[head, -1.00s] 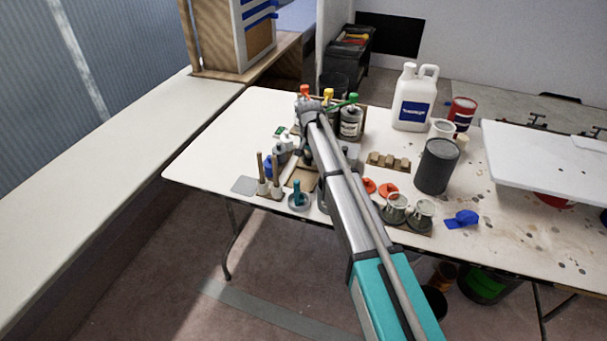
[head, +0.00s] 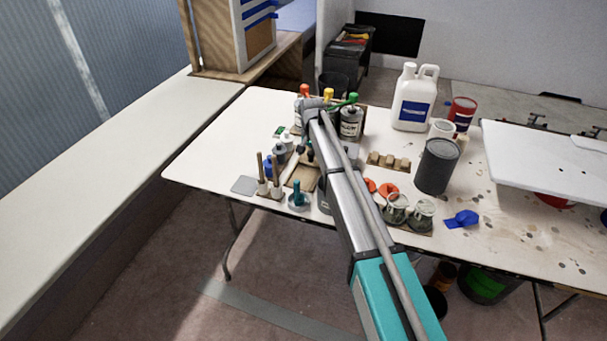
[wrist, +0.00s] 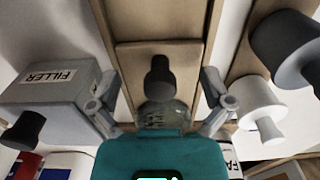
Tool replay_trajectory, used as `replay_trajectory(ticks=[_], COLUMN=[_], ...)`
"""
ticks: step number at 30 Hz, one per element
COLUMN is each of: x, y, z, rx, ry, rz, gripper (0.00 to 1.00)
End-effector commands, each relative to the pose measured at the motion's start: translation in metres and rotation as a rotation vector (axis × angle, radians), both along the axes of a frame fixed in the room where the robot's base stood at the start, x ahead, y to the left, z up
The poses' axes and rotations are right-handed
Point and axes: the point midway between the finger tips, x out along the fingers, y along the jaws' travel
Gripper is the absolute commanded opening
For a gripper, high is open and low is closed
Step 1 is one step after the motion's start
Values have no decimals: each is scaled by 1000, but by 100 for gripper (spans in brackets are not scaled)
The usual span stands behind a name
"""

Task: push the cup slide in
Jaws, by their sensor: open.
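In the wrist view a flat wooden slide (wrist: 158,58) lies between two raised wooden rails. A dark rounded knob (wrist: 160,78) stands over it, with a clear, marked cup-like body (wrist: 158,114) below it in the picture. I cannot tell whether these are fixed to the slide. My gripper (wrist: 160,92) is open, one finger on each side of the knob and clear body, with no visible contact. In the head view the wooden slide (head: 306,177) shows on the table left of my arm, which hides part of it. My fingers are hard to make out there.
A grey filler box (wrist: 52,92) is close on the left, and white and dark bottles (wrist: 262,103) on the right. Coloured-top bottles (head: 350,122) stand behind my wrist. Brushes (head: 262,172) and glass jars (head: 397,208) flank the slide.

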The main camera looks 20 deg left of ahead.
Motion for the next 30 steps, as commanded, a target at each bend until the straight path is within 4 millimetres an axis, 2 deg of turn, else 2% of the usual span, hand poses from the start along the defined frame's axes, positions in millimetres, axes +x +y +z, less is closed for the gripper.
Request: replay_trajectory(ticks=[8,30], x=[0,0], y=[0,0], z=[3,45], rx=[0,0], ry=[0,0], rz=[0,0], gripper=[100,100])
